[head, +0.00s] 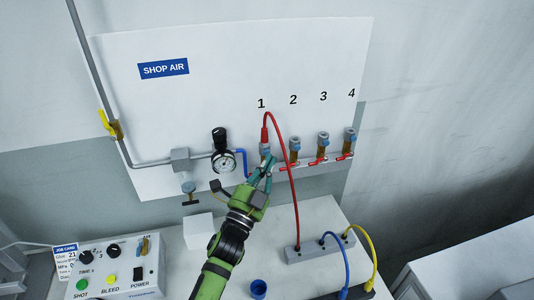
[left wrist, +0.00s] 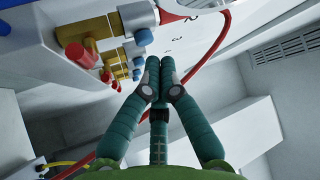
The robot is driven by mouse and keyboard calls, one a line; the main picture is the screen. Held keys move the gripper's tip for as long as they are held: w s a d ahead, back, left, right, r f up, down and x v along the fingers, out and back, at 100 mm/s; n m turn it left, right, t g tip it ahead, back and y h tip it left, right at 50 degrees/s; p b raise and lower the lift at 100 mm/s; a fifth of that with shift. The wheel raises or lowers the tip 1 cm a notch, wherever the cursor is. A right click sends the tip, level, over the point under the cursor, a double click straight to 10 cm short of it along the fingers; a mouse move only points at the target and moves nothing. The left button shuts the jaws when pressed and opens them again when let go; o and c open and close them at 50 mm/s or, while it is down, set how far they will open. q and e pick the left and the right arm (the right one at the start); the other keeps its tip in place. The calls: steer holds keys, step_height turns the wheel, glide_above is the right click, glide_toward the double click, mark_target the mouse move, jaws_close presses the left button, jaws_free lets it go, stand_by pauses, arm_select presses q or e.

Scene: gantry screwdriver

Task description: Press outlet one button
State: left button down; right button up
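Outlet one (head: 264,149) is the leftmost of the numbered outlets, under the figure 1 on the white wall panel. A red hose (head: 281,150) is plugged into its top. My left gripper (head: 268,164) is just below and in front of outlet one, its teal fingertips partly covering the lower fitting. In the left wrist view, the fingertips (left wrist: 160,62) are together with nothing seen between them, and a blue round knob (left wrist: 143,37) is close beyond them. I cannot tell whether they touch it. My right gripper is not in view.
Outlets two (head: 295,148), three (head: 322,147) and four (head: 348,142) stand to the right with red levers. A pressure gauge (head: 224,161) is to the left. Below are a manifold block (head: 309,251) with hoses, a control box (head: 115,272) and a blue cup (head: 258,289).

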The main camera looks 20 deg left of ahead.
arm_select(q)
steer(key=shift+w, duration=0.1)
steer(key=shift+w+a, duration=0.25)
steer(key=shift+w, duration=0.05)
steer(key=shift+w+a, duration=0.2)
steer(key=shift+w, duration=0.1)
stand_by(1.0)
steer(key=shift+s, duration=0.1)
steer(key=shift+s+d, duration=0.45)
steer(key=shift+s, duration=0.15)
steer(key=shift+s+d+p, duration=0.25)
steer(key=shift+s+d, duration=0.45)
steer(key=shift+s, duration=0.35)
steer(key=shift+s+d+p, duration=0.2)
steer(key=shift+s+d, duration=0.5)
steer(key=shift+s, duration=0.3)
